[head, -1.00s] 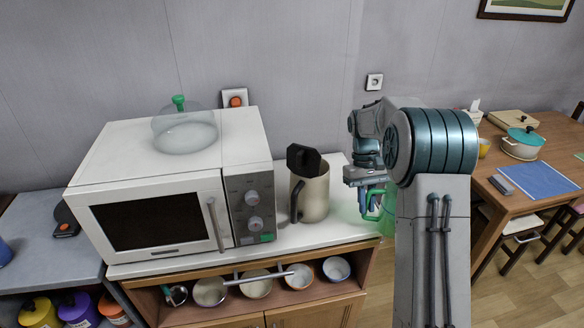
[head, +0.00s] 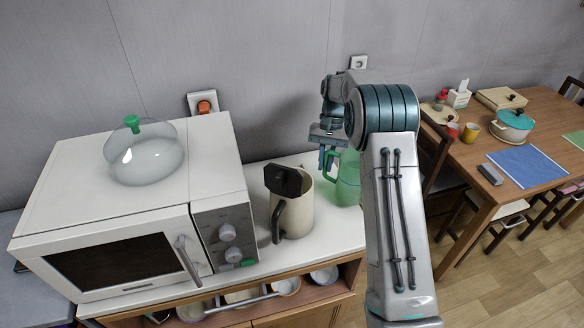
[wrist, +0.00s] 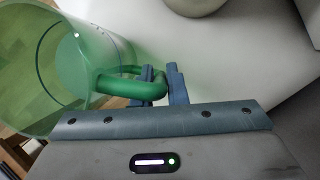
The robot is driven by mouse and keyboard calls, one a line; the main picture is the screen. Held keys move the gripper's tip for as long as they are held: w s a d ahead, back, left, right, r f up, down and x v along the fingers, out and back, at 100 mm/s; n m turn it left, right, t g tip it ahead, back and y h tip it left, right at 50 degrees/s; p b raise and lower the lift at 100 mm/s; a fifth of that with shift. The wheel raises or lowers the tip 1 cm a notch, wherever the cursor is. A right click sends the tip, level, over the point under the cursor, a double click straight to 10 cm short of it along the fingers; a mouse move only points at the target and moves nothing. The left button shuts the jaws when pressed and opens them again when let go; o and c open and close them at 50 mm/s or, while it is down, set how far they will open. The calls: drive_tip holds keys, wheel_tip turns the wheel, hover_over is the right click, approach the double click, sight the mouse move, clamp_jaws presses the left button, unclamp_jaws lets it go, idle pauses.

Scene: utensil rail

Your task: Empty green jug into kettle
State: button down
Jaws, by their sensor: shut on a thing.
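The green jug (head: 347,178) is translucent and shows just right of the kettle in the head view, partly behind my arm. It also shows in the wrist view (wrist: 112,55), where it looks empty inside as far as I can see. My gripper (wrist: 160,85) is shut on the jug's handle; in the head view my gripper (head: 327,160) is at the jug's upper left. The kettle (head: 297,212) is beige with a black handle and a raised black lid, and stands on the white counter. Part of its body shows at the wrist view's top edge (wrist: 195,4).
A white microwave (head: 120,200) with a glass dome (head: 145,158) on top stands left of the kettle. Bowls (head: 285,286) sit on the shelf below. A wooden table (head: 540,115) with a teal-lidded pot (head: 512,124) is at the right. Counter behind the kettle is clear.

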drive_tip(key=w+a+r+m+t+y+p, duration=0.2)
drive_tip(key=w+a+m+t+y+p, duration=0.15)
drive_tip(key=w+a+m+p, duration=0.75)
drive_tip(key=s+r+t+b, duration=0.2)
drive_tip(key=s+r+t, duration=0.1)
drive_tip(key=r, duration=0.3)
drive_tip(key=s+d+r+t+b, duration=0.1)
drive_tip(key=s+r+t, duration=0.3)
drive_tip(key=r, duration=0.3)
drive_tip(key=shift+s+d+r+b, duration=0.2)
drive_tip(key=shift+s+r+b, duration=0.05)
drive_tip(key=shift+b, duration=0.1)
idle(1.3)
drive_tip(key=shift+r+t, duration=0.1)
drive_tip(key=shift+t, duration=0.25)
drive_tip(key=shift+s+r+b, duration=0.4)
drive_tip(key=shift+b, duration=0.8)
drive_tip(key=shift+s+r+t+b, duration=0.3)
drive_tip(key=shift+t+b, duration=0.3)
drive_tip(key=shift+b, duration=1.4)
drive_tip(key=shift+s+r+t+b, duration=0.15)
drive_tip(key=shift+s+t+b, duration=0.35)
drive_tip(key=shift+b, duration=1.5)
drive_tip(key=shift+s+r+n+t+y+b, duration=0.35)
drive_tip(key=shift+s+t+b, duration=0.5)
drive_tip(key=shift+b, duration=3.3)
